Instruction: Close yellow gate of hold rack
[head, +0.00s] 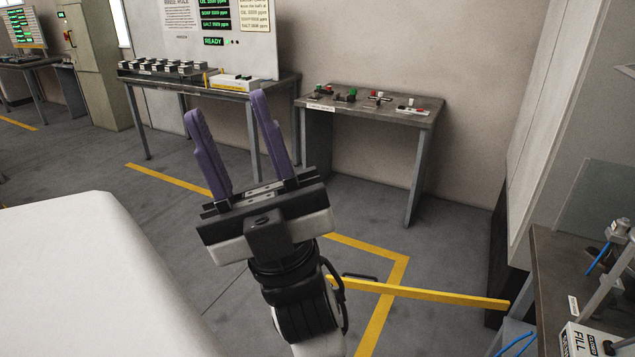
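A yellow bar (440,296), which looks like the gate, runs across the lower right, above the floor. Its right end is by the bench at the right edge; its left end passes behind my arm. A small dark handle-like piece (360,277) shows near its left part. My gripper (226,106) is in the middle of the view, with two purple fingers spread apart and nothing between them. It is up and left of the bar and does not touch it. I cannot make out the hold rack clearly.
A small table (385,108) with coloured parts stands at the back wall, beside a longer bench (285,84) with a row of dark blocks. A bench (560,262) with fittings and a FILL box fills the right edge. Grey floor with yellow tape (400,262) lies open between.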

